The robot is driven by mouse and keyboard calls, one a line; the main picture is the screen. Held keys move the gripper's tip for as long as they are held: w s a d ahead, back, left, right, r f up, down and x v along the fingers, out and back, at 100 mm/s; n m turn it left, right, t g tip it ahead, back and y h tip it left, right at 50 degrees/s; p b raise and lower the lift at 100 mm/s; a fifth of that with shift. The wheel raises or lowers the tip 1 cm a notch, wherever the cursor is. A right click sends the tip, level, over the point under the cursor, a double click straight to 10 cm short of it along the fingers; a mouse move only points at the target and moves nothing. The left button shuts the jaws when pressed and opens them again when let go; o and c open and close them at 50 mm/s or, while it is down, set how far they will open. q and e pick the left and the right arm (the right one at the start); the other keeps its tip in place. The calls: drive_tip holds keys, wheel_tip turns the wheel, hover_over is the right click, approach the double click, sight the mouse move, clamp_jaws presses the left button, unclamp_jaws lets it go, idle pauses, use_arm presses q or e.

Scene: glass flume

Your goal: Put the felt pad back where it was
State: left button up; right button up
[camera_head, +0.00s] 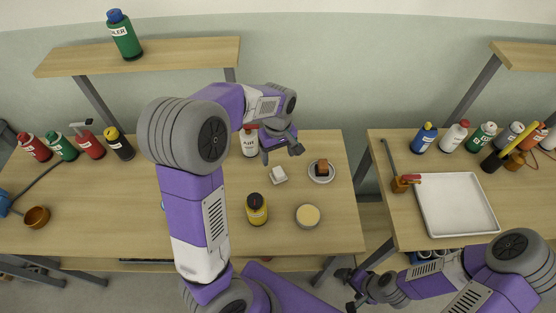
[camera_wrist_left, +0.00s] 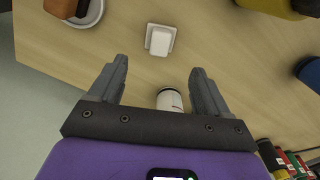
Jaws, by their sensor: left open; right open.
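No piece is clearly recognisable as the felt pad. A small white squarish piece with a raised top (camera_head: 278,175) lies on the middle table; it also shows in the left wrist view (camera_wrist_left: 159,40). To its right, a brown block (camera_head: 321,167) sits on a round white dish (camera_head: 321,179). My left gripper (camera_head: 281,151) is open and empty above the table's back part, just behind the white piece. In the left wrist view its spread fingers (camera_wrist_left: 159,68) have the white piece beyond their tips. My right gripper (camera_head: 347,290) is open and empty, low in front of the tables.
A white bottle (camera_head: 249,144) stands close to my left gripper. A yellow bottle (camera_head: 257,209) and a round cream-topped tin (camera_head: 307,216) stand nearer the front. A white tray (camera_head: 457,204) lies on the right table. Several bottles line both tables. A shelf (camera_head: 180,54) holds a green bottle.

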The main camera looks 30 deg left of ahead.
use_arm(q)
drive_tip(key=shift+r, duration=1.45)
